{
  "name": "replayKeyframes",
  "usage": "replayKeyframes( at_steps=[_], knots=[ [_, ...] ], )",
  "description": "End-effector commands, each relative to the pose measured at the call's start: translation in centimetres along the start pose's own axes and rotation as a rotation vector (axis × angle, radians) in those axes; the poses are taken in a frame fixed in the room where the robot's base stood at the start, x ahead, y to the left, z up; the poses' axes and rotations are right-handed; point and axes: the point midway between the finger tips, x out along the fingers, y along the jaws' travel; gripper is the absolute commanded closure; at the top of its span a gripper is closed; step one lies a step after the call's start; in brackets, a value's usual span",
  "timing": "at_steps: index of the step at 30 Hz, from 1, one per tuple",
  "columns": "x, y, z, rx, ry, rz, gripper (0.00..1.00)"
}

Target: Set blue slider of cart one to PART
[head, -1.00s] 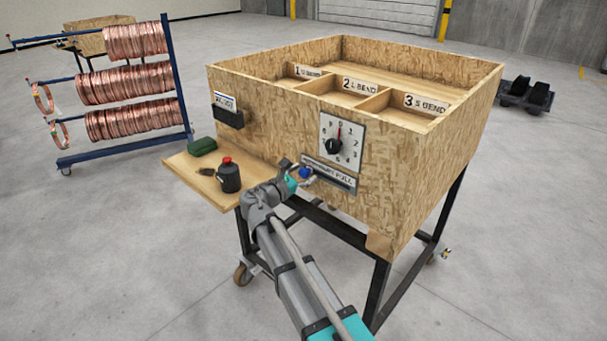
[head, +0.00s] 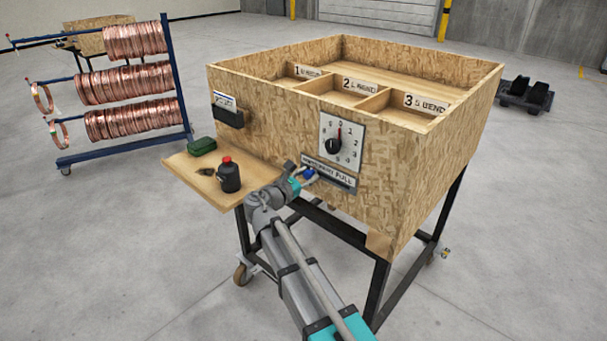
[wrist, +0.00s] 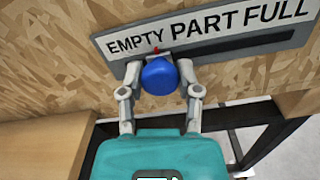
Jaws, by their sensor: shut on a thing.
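The blue slider knob (wrist: 160,76) sits on the slot of the label plate (wrist: 225,32), which reads EMPTY, PART, FULL. My gripper (wrist: 159,68) is shut on the knob, one finger on each side. In the head view, my gripper (head: 304,172) and the blue knob (head: 310,174) are at the left part of the plate on the front of the wooden cart (head: 280,120).
A wooden shelf (head: 215,190) left of my gripper holds a dark bottle (head: 229,177) and a green case (head: 202,146). A dial (head: 340,143) is above the slider plate. A rack of copper coils (head: 125,85) stands at the left.

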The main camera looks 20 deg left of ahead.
Motion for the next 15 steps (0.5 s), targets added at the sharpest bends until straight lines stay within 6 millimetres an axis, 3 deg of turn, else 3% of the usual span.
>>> replayKeyframes(
  at_steps=[1,6,15],
  knots=[
    [-0.1,-1.4,0.3,0.000,0.000,-0.002,1.00],
    [-0.1,-4.0,0.8,0.000,0.000,-0.003,1.00],
    [0.0,-4.3,0.9,0.000,0.000,-0.002,1.00]
  ],
)
